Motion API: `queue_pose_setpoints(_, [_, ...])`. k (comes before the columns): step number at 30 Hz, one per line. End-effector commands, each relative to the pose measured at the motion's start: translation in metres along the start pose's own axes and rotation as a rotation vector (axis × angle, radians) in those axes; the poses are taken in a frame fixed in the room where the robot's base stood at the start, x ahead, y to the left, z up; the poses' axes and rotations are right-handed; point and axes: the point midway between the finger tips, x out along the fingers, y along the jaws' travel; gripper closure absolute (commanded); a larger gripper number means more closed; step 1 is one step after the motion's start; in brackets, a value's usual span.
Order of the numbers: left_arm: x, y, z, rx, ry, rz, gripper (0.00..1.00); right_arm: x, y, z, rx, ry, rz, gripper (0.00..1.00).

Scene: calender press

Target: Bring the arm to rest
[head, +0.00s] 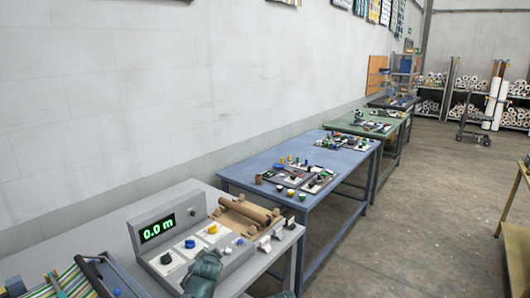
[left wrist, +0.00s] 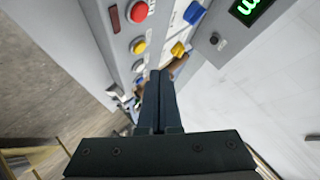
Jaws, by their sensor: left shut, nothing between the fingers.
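My left gripper (left wrist: 157,78) is shut with nothing between its fingers, in the left wrist view. It points along the front of a grey control console, over its row of buttons and knobs. In the head view a dark teal part of my left arm (head: 204,272) stands in front of the console (head: 160,212). It hides part of the console's front edge; the fingertips cannot be made out there. The console's green display (head: 158,228) reads 0.0 m. My right gripper is in neither view.
The console has a blue knob (head: 190,243), a yellow knob (head: 212,229) and a black knob (head: 166,258). Brown rollers (head: 246,212) lie beside it. A red button (left wrist: 138,12) is near the fingers.

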Motion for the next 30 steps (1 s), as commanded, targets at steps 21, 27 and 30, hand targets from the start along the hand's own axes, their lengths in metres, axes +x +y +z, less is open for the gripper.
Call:
queue_pose_setpoints(21, [-0.166, 0.264, 0.139, -0.274, -0.833, 0.550, 1.00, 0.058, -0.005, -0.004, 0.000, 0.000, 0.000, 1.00])
queue_pose_setpoints(27, [-0.180, 0.271, 0.145, -0.275, -0.891, 0.565, 1.00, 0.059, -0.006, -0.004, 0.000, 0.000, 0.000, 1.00])
queue_pose_setpoints(30, [-0.180, 0.270, 0.145, -0.275, -0.890, 0.565, 1.00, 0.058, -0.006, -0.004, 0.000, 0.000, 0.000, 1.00])
